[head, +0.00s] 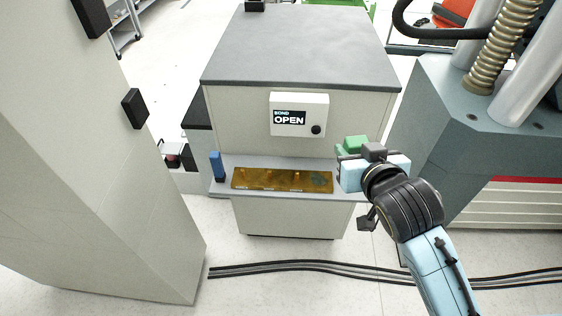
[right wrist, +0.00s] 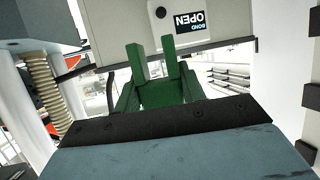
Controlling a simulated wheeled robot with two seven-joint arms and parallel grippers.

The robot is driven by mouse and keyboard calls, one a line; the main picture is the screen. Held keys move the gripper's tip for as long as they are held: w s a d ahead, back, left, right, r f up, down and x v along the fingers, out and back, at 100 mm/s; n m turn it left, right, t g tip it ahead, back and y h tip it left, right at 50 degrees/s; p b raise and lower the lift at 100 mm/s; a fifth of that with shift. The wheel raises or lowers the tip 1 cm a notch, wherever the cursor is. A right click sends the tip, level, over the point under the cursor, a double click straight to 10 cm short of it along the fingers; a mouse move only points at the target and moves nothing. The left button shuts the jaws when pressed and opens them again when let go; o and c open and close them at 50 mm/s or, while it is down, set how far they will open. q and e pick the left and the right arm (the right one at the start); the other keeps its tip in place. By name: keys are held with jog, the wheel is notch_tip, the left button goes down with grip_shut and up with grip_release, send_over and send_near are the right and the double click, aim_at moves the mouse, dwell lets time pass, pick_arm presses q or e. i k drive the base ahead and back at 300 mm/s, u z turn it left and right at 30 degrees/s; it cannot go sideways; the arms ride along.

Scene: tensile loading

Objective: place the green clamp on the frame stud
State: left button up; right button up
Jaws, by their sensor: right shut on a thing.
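The green clamp (head: 353,143) shows just beyond my right gripper (head: 346,158) in the head view, at the right end of the cabinet's front shelf. My right gripper is shut on it. In the right wrist view the green clamp (right wrist: 163,93) fills the middle, with two upright prongs pointing away from the gripper. I cannot tell in the head view whether the clamp touches the shelf. The frame stud cannot be made out in either view. The large grey machine (head: 430,150) with metal columns stands at the right. My left gripper is not in view.
A grey-topped cabinet (head: 300,48) carries a panel (head: 299,115) reading "BOND OPEN". Its front shelf holds a brass-coloured plate (head: 282,180) and a blue upright object (head: 217,165). A tall pale cabinet (head: 85,170) blocks the left. Dark cables (head: 300,266) cross the floor.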

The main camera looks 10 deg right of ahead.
aim_at(244, 174)
jog(key=z, duration=2.55)
jog(key=k, duration=1.2)
jog(key=u, duration=2.65)
jog(key=i, duration=0.5)
jog(key=z, duration=0.05)
